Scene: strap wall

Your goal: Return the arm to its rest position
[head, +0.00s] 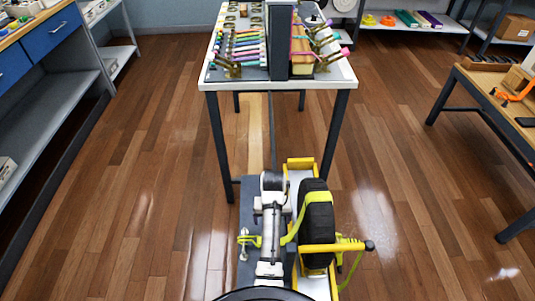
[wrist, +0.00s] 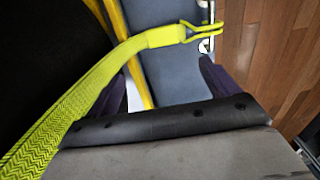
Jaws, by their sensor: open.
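My gripper (wrist: 165,88) shows in the wrist view with its two dark fingers apart. A yellow strap (wrist: 95,95) with a hook end (wrist: 203,32) crosses above the left finger in that view; I cannot tell whether it touches. Nothing is clearly held between the fingers. In the head view my white and grey arm (head: 270,225) is low at the bottom centre, left of a black wheel (head: 318,225). The gripper's fingers cannot be made out there. The yellow strap (head: 306,205) runs over the wheel, and its left end lies near the arm.
The wheel stands in a yellow and white frame (head: 299,165) with a yellow bar (head: 320,248). A shelf unit stands left and a wooden bench (head: 480,78) right. Wooden floor (head: 150,170) is clear on both sides.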

